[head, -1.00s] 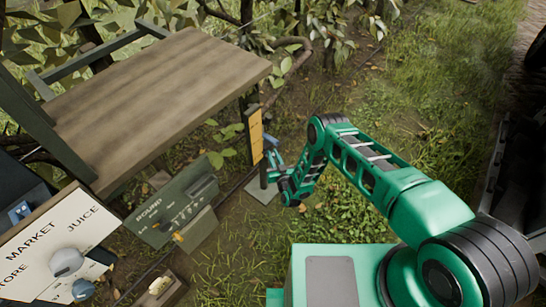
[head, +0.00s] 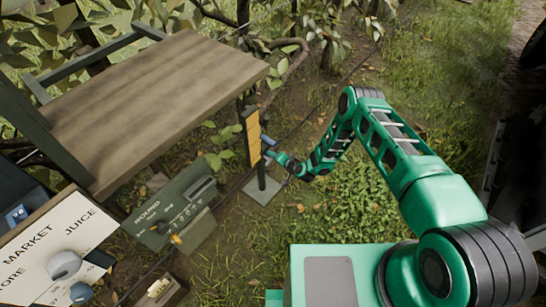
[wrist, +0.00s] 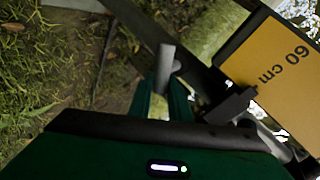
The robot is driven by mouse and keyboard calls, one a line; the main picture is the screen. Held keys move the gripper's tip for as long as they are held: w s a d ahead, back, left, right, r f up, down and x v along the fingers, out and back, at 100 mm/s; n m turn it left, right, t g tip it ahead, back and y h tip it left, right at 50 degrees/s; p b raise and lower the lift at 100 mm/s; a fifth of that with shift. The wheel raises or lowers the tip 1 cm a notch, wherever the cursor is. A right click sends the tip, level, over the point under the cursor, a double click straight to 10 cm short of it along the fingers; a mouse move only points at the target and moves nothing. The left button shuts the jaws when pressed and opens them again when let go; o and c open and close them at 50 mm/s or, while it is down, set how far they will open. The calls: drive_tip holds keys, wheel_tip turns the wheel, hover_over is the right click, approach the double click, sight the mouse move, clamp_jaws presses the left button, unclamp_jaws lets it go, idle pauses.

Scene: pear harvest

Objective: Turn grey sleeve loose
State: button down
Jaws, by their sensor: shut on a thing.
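A dark post (wrist: 135,25) runs slantwise just behind the sleeve. In the head view my gripper (head: 268,150) is at the post beside the yellow marked plate (head: 253,137). The sleeve is too small there to make out. How far it has turned cannot be told.
The yellow plate reads "60 cm" in the wrist view (wrist: 275,62), with a black clamp (wrist: 235,103) close to the right of my fingers. A wooden table top (head: 150,95) and a green labelled box (head: 170,212) stand to the left. Grass lies open to the right.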

drive_tip(key=m+g, duration=0.1)
drive_tip(key=m+g+y, duration=0.1)
drive_tip(key=f, duration=0.1)
drive_tip(key=shift+w+d+f+m+g+y, duration=0.1)
drive_tip(key=shift+w+d+m+g+y, duration=0.2)
drive_tip(key=shift+d+m+g+y, duration=0.1)
idle(0.5)
drive_tip(key=c, duration=1.9)
unclamp_jaws()
drive_tip(key=shift+f, duration=0.1)
drive_tip(key=shift+a, duration=0.15)
drive_tip(key=shift+s, duration=0.1)
drive_tip(key=shift+s, duration=0.1)
drive_tip(key=v, duration=1)
drive_tip(key=shift+d+r, duration=0.2)
drive_tip(key=shift+d, duration=0.15)
